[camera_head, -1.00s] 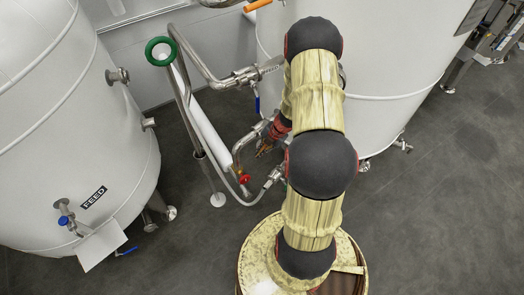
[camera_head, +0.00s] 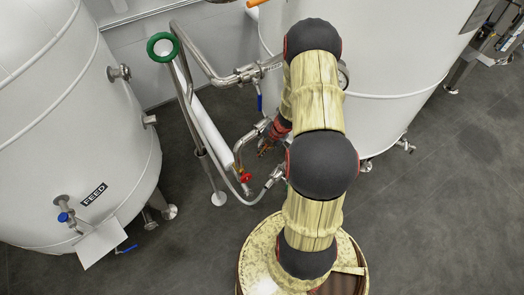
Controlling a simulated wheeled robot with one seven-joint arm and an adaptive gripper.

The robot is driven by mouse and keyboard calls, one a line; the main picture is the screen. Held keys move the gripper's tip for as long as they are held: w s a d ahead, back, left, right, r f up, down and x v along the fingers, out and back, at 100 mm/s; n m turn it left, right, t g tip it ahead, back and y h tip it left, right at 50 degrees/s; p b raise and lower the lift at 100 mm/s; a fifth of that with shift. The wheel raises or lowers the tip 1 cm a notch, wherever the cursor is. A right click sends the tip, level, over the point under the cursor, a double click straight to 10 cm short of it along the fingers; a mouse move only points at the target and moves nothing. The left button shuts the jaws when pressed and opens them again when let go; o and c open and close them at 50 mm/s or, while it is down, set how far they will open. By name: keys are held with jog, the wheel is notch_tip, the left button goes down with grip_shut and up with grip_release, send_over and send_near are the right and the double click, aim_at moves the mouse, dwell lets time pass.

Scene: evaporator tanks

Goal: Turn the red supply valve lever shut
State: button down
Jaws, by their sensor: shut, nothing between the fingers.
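A small red valve handle (camera_head: 245,178) sits low on the pipework, near the foot of a slanted white tube. It is small in the head view, and I cannot tell its exact angle. My gripper (camera_head: 263,153) is partly hidden behind my arm. Its fingers point down and left, above and to the right of the red handle in the picture. The gripper is shut and empty, and it looks apart from the handle.
A blue-handled valve (camera_head: 258,100) is on the pipe above. A green ring (camera_head: 162,47) tops the slanted white tube (camera_head: 205,125). A FEED tank (camera_head: 70,120) stands left and another tank (camera_head: 395,70) stands behind my arm. A hose (camera_head: 245,201) loops below. Floor is clear at right.

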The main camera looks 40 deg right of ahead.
jog(key=shift+f+h+b, duration=0.25)
jog(key=shift+h+b, duration=0.05)
jog(key=shift+b, duration=0.05)
jog(key=d+f+n+h+b, duration=0.1)
jog(key=d+f+h+b, duration=0.3)
jog(key=b, duration=1.7)
jog(key=shift+s+d+f+h, duration=0.15)
jog(key=shift+d+f+h, duration=0.1)
jog(key=shift+f+h, duration=1.35)
jog(key=shift+d+r, duration=0.1)
jog(key=shift+r, duration=0.1)
